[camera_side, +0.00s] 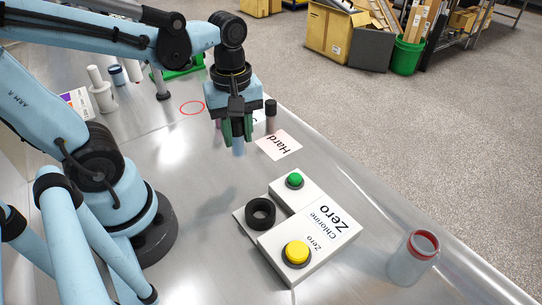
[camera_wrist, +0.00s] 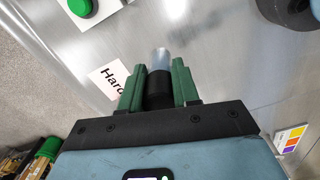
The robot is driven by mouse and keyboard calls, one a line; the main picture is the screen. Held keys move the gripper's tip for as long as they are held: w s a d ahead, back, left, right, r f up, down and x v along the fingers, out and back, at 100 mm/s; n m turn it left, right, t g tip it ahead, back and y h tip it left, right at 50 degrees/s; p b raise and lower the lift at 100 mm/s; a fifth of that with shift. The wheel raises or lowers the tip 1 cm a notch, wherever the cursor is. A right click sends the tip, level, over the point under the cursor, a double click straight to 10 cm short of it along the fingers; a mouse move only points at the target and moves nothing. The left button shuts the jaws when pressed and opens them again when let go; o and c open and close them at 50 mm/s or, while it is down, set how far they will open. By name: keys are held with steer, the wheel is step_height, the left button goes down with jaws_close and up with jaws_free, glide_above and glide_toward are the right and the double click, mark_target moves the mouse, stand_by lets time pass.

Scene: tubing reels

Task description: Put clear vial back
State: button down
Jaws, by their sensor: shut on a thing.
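My gripper (camera_side: 237,133) has its green fingers shut on the clear vial (camera_side: 238,148). In the side view, the vial's pale bluish lower end sticks out below the fingers, and it looks upright above the table. In the wrist view, the clear vial (camera_wrist: 161,58) and its black cap (camera_wrist: 158,88) show between the fingers (camera_wrist: 159,85). The fingers hide most of the vial in the side view. A white card reading "Hard" (camera_side: 279,145) lies on the table to the right of my gripper.
A dark-capped vial (camera_side: 270,115) stands close behind the gripper. The white Chlorine Zero unit (camera_side: 322,232), with green and yellow buttons and a black ring socket (camera_side: 260,213), stands in front. A red-rimmed clear jar (camera_side: 408,262) is front right. A red circle (camera_side: 192,108) marks the table.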

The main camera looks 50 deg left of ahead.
steer(key=shift+w+a+f, duration=0.25)
steer(key=shift+a+f, duration=0.45)
steer(key=shift+f, duration=0.4)
steer(key=shift+w+a+f, duration=0.3)
steer(key=shift+a+f, duration=0.4)
steer(key=shift+f, duration=0.45)
steer(key=shift+w+a+f, duration=0.25)
steer(key=shift+a+f, duration=0.45)
steer(key=shift+f, duration=0.4)
steer(key=shift+f, duration=0.15)
steer(key=c, duration=0.8)
jaws_free()
step_height(320, 180, up, 12)
steer(key=w+d+m+t, duration=0.1)
steer(key=m+t, duration=0.1)
steer(key=m, duration=0.3)
steer(key=w+d+f+m+t, duration=0.1)
steer(key=d+m+t, duration=0.1)
steer(key=m, duration=0.3)
steer(key=w+d+m+t, duration=0.1)
steer(key=d+m+t, duration=0.1)
steer(key=m, duration=0.3)
steer(key=shift+f+t, duration=0.25)
steer(key=shift+t, duration=0.35)
